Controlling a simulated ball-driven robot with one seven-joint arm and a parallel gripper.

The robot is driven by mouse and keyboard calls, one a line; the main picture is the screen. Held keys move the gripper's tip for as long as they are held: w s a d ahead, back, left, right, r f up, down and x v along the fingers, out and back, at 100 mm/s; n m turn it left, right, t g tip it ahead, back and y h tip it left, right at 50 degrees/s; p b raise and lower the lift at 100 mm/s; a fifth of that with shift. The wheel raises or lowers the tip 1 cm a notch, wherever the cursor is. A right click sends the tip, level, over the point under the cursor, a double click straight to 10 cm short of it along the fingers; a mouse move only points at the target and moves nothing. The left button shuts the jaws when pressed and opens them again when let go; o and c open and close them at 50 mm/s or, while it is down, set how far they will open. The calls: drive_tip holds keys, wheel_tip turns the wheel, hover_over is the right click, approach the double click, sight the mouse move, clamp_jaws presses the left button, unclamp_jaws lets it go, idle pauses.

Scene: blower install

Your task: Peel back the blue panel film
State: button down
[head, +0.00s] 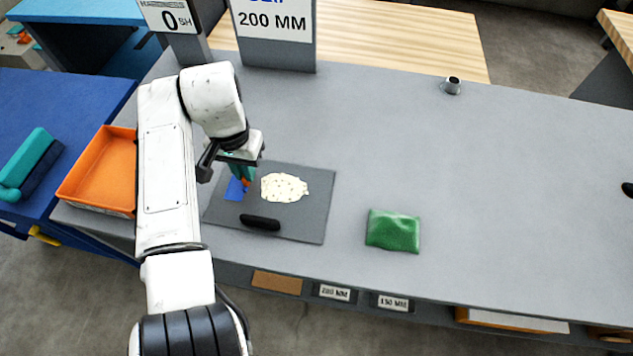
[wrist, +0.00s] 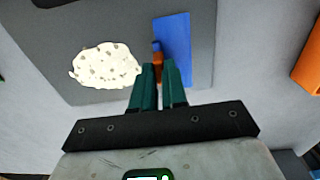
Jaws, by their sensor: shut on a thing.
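The blue panel film (head: 235,190) is a flat blue strip on the left of a dark grey panel (head: 305,225). In the wrist view the film (wrist: 175,50) lies just right of my fingertips. My gripper (head: 244,178) has teal fingers and is low over the panel at the film's edge. In the wrist view my gripper (wrist: 158,70) is shut on a small orange piece (wrist: 157,66), with a little blue bit at its far end. I cannot tell whether the orange piece is joined to the film. The film looks flat.
A cream speckled patch (head: 284,187) and a black bar (head: 260,222) are on the panel. A green pouch (head: 393,230) lies to the right on the grey bench (head: 480,180). An orange tray (head: 105,165) stands left. A small metal cup (head: 452,86) is far back. The bench's right side is mostly clear.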

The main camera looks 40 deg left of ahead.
drive_tip(key=shift+s+a+b, duration=0.55)
drive_tip(key=shift+a+b, duration=0.15)
drive_tip(key=shift+a, duration=0.15)
drive_tip(key=shift+s+a+b, duration=0.5)
drive_tip(key=shift+a+b, duration=0.15)
drive_tip(key=shift+a, duration=0.2)
drive_tip(key=c, duration=1)
unclamp_jaws()
wheel_tip(320, 180, up, 7)
drive_tip(key=p, duration=0.7)
